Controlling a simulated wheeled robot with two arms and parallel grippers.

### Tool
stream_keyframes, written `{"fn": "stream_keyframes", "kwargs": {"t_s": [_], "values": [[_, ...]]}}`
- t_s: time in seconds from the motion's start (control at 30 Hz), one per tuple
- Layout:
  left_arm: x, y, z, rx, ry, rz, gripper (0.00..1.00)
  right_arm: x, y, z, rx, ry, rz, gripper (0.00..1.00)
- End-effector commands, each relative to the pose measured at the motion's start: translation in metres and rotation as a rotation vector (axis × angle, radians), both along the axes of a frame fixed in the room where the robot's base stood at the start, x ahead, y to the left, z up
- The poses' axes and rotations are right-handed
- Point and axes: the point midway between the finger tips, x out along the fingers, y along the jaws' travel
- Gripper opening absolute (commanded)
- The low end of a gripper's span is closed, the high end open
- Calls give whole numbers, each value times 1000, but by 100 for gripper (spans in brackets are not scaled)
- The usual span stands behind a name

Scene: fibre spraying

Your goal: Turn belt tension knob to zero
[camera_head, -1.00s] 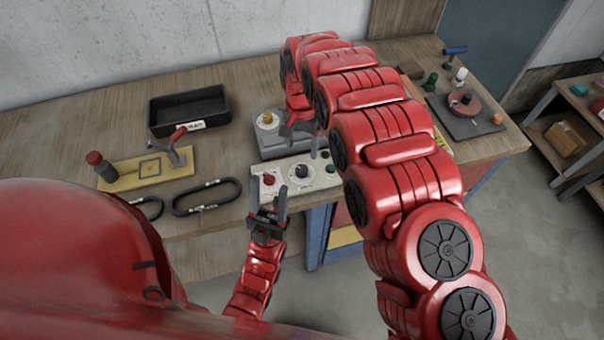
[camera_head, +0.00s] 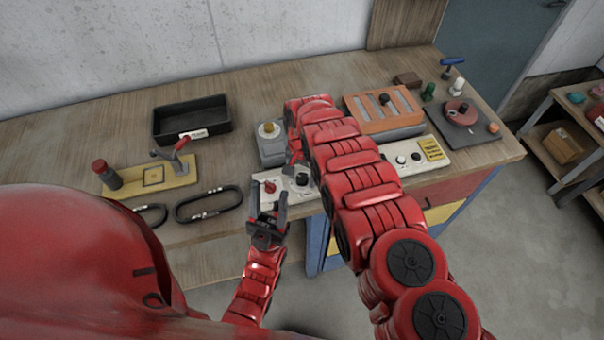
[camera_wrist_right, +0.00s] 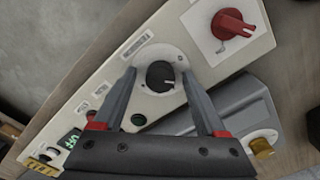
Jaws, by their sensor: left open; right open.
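A cream control panel (camera_head: 262,202) lies along the bench's front edge. It carries a black round knob (camera_head: 302,179) on a pale dial plate and a red knob (camera_head: 270,187) to its left. The panel's labels are too small to read. In the right wrist view, my open right gripper (camera_wrist_right: 159,76) has its fingertips on either side of the black knob (camera_wrist_right: 160,77), apart from it. The red knob (camera_wrist_right: 232,23) shows at the upper right. My arm mostly hides the right gripper in the head view. My left gripper (camera_head: 268,212) is open and empty in front of the red knob.
A grey unit with a brass-coloured knob (camera_head: 268,130) stands behind the panel.

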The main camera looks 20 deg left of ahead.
Motion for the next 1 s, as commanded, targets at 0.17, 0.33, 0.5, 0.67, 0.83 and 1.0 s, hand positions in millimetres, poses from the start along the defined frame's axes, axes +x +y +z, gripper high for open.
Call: {"fn": "stream_keyframes", "kwargs": {"t_s": [0.17, 0.33, 0.5, 0.67, 0.83, 1.0], "values": [[0, 0, 0, 0, 0, 0, 50, 0, 0, 0, 0, 0, 0, 58], [0, 0, 0, 0, 0, 0, 50, 0, 0, 0, 1, 0, 0, 27], [0, 0, 0, 0, 0, 0, 50, 0, 0, 0, 1, -1, 0, 0], [0, 0, -1, 0, 0, 0, 50, 0, 0, 0, 0, 0, 3, 0], [0, 0, -5, 0, 0, 0, 50, 1, 0, 0, 1, -1, 35, 0], [0, 0, -15, 0, 0, 0, 50, 2, 0, -1, 3, -5, 117, 0]]}}
